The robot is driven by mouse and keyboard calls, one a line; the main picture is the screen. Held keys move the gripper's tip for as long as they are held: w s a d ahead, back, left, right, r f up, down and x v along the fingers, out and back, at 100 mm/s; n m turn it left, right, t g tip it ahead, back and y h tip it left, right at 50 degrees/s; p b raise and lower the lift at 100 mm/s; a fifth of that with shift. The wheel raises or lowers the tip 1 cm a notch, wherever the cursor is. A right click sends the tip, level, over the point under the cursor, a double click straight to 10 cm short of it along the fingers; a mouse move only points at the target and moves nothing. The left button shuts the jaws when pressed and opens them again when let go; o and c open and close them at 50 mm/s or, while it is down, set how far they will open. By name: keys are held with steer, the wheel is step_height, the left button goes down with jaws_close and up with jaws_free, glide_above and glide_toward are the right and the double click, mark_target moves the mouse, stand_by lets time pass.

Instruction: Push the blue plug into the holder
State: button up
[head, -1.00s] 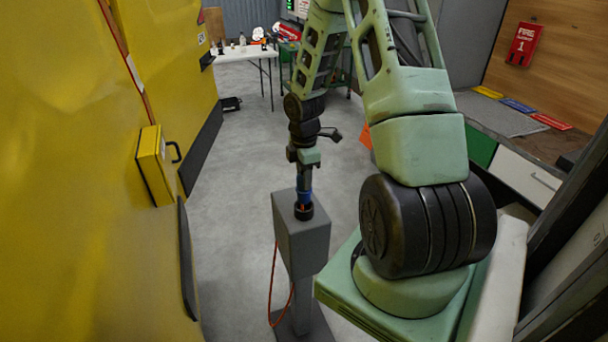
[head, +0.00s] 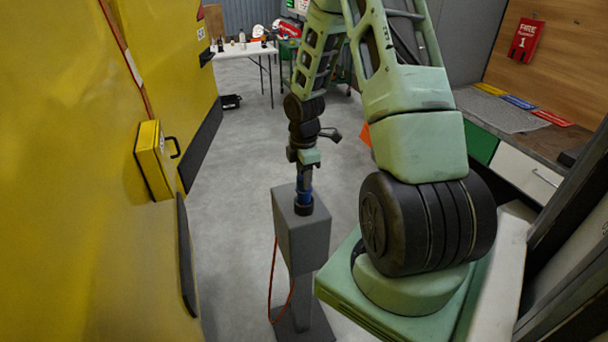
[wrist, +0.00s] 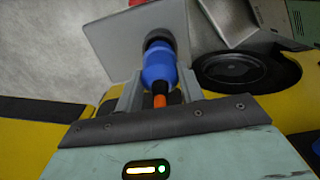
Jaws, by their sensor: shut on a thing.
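The blue plug (wrist: 158,66) is in my gripper (wrist: 157,92), one finger on each side of it in the wrist view. An orange part (wrist: 159,101) shows at its near end. Its far end meets a dark round holder (wrist: 158,44) on the top of a grey post box. In the head view the blue plug (head: 305,189) stands upright, with its lower end at the dark holder (head: 303,208) on the grey box (head: 300,235). My gripper (head: 305,180) is above the holder, shut on the plug. How deep the plug sits is hidden.
An orange-red cable (head: 272,285) hangs from the box beside its stand. A yellow wall (head: 80,150) with a yellow box (head: 152,160) is on the left. A counter (head: 520,130) is on the right. A white table (head: 245,50) stands behind. Grey floor lies between.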

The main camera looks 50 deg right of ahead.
steer(key=shift+f+b, duration=1.05)
steer(key=shift+f, duration=0.6)
steer(key=o, duration=1.2)
steer(key=shift+c, duration=0.2)
step_height(320, 180, up, 18)
steer(key=b, duration=0.1)
steer(key=shift+f+b, duration=0.25)
steer(key=shift+b, duration=0.05)
